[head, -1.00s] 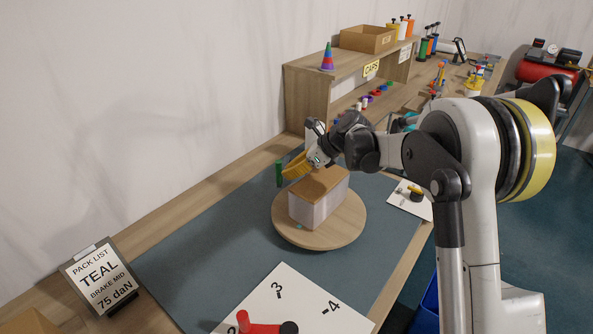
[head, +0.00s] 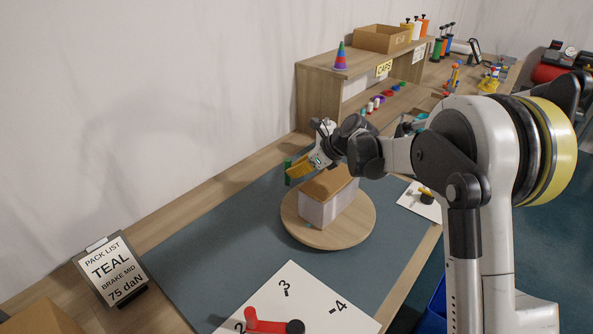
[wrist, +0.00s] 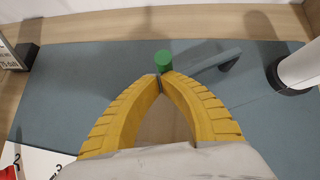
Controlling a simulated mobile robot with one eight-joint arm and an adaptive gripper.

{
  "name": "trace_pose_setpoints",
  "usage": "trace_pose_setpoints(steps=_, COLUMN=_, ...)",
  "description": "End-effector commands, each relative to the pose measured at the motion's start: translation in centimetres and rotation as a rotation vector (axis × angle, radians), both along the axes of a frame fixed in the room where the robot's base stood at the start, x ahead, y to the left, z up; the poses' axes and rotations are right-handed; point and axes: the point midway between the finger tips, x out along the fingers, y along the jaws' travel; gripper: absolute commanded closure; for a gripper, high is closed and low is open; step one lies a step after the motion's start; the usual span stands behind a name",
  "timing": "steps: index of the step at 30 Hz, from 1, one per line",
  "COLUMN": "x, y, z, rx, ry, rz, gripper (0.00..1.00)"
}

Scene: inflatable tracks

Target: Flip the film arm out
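A green upright post or knob (head: 288,172) shows at the left of a pale box with a brown top (head: 328,205) on a round wooden turntable (head: 358,222). The green piece also shows in the wrist view (wrist: 163,61), just beyond my fingertips. My gripper (head: 291,173) has yellow ribbed fingers, which also show in the wrist view (wrist: 160,80) with their tips together. The tips are right beside the green piece; I cannot tell whether they touch it. A grey bar-like shape (wrist: 215,61) lies right of it; I cannot tell if it is the film arm or a shadow.
A white cylinder on a dark base (wrist: 300,68) stands at the right in the wrist view. A pack list sign (head: 112,270) and a numbered white card with a red lever (head: 265,325) are in front. A wooden shelf (head: 312,100) stands behind. The blue mat (head: 215,245) is mostly clear.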

Motion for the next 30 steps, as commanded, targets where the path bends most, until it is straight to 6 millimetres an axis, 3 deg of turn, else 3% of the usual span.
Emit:
trace_pose_setpoints(steps=9, x=0.0, y=2.3, z=0.1, rx=-0.001, ry=-0.001, rz=-0.123, gripper=1.00)
trace_pose_setpoints(steps=21, x=1.3, y=6.0, z=0.1, rx=0.000, ry=0.000, rz=-0.123, gripper=1.00)
trace_pose_setpoints(steps=30, x=1.8, y=7.1, z=0.0, rx=0.000, ry=-0.001, rz=-0.125, gripper=1.00)
